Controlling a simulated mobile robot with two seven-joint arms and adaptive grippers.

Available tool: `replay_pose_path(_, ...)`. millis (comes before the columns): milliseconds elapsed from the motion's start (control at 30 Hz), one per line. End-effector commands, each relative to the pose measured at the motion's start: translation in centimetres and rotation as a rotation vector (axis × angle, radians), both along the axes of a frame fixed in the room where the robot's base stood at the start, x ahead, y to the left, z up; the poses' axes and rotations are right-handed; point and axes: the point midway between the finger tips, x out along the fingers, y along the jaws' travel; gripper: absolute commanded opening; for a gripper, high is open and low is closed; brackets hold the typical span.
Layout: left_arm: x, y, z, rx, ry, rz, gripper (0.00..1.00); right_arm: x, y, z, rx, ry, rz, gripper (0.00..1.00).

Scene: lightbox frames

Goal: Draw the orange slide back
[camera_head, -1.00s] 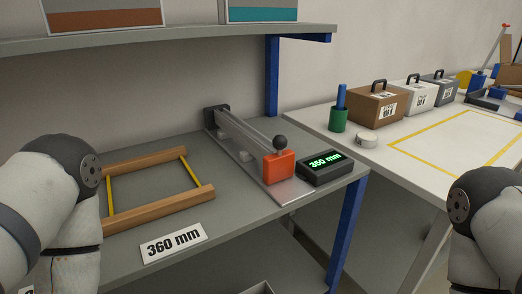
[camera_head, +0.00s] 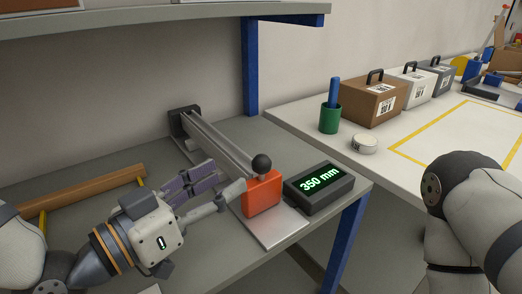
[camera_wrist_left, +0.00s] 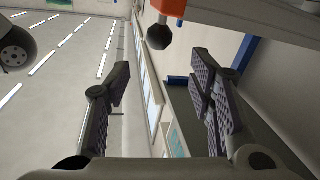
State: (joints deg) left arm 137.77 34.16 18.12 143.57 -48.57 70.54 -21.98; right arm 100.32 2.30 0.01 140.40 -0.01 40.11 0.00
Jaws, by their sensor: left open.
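The orange slide (camera_head: 262,195) is a block with a black ball knob (camera_head: 261,163) on top. It sits at the near end of a grey rail (camera_head: 215,145). A black display (camera_head: 320,187) beside it reads 350 mm. My left gripper (camera_head: 225,180) is open, just left of the slide, its fingers pointing toward it; I cannot tell whether a fingertip touches it. In the left wrist view the open fingers (camera_wrist_left: 160,78) have nothing between them, and the knob (camera_wrist_left: 159,36) and the slide's orange edge (camera_wrist_left: 170,6) show at the top. My right gripper is out of view.
A wooden frame (camera_head: 90,188) lies on the bench at the left, partly behind my left arm. A shelf (camera_head: 150,28) overhangs the back. On the white table at right stand a green cup (camera_head: 330,119), a white roll (camera_head: 364,144) and a brown case (camera_head: 373,103).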

Motion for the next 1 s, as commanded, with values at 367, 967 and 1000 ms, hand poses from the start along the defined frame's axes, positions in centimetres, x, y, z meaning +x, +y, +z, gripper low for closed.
replay_pose_path(367,6.2,-5.7,-1.0,0.003,0.016,-0.003,0.49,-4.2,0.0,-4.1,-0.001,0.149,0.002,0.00)
replay_pose_path(967,7.4,-6.8,-0.8,0.001,0.016,0.000,0.08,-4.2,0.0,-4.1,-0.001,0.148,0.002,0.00)
replay_pose_path(1000,7.4,-6.7,-0.8,0.001,0.016,0.001,0.00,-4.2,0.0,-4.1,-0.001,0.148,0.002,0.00)
